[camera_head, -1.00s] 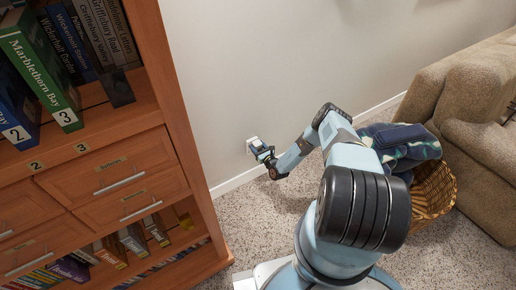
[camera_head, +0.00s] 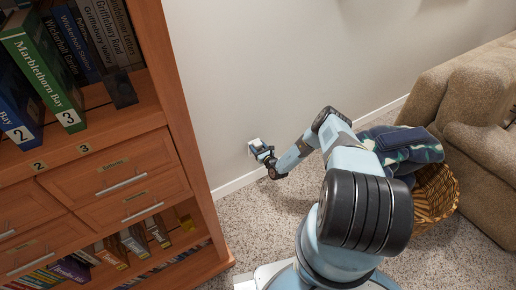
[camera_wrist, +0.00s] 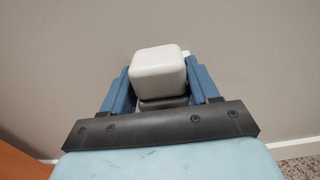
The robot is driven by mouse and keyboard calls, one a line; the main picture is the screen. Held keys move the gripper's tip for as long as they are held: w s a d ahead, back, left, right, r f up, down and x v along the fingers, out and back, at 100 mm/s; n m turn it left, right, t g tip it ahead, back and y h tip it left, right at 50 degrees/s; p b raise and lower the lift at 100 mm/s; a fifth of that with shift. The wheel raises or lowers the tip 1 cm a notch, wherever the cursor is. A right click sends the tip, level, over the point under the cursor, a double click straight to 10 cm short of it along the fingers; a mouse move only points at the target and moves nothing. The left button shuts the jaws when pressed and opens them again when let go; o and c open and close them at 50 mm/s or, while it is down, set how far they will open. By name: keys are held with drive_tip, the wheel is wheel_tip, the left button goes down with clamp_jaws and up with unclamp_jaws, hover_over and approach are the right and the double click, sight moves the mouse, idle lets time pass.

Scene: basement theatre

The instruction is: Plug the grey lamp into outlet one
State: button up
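My gripper (camera_head: 262,149) is low at the wall, between the bookcase and the basket. In the wrist view its two blue fingers (camera_wrist: 158,92) stand on either side of a white block-shaped plug (camera_wrist: 157,68) and appear closed on it. A small white edge, likely the outlet (camera_wrist: 186,54), shows behind the plug's right side. In the head view a pale outlet area (camera_head: 253,145) shows at the gripper's tip, on the wall. The plug's prongs are hidden, so I cannot tell whether it is seated. The grey lamp and any outlet number are not visible.
A wooden bookcase (camera_head: 185,150) with books and drawers stands close on the left. A wicker basket (camera_head: 436,192) with a dark patterned cloth (camera_head: 405,146) and a brown sofa (camera_head: 470,110) are on the right. Carpet (camera_head: 250,215) is clear between them.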

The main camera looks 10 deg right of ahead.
drive_tip(key=o, duration=0.4)
drive_tip(key=shift+w+d, duration=0.1)
drive_tip(key=v, duration=1.4)
drive_tip(key=shift+w, duration=0.1)
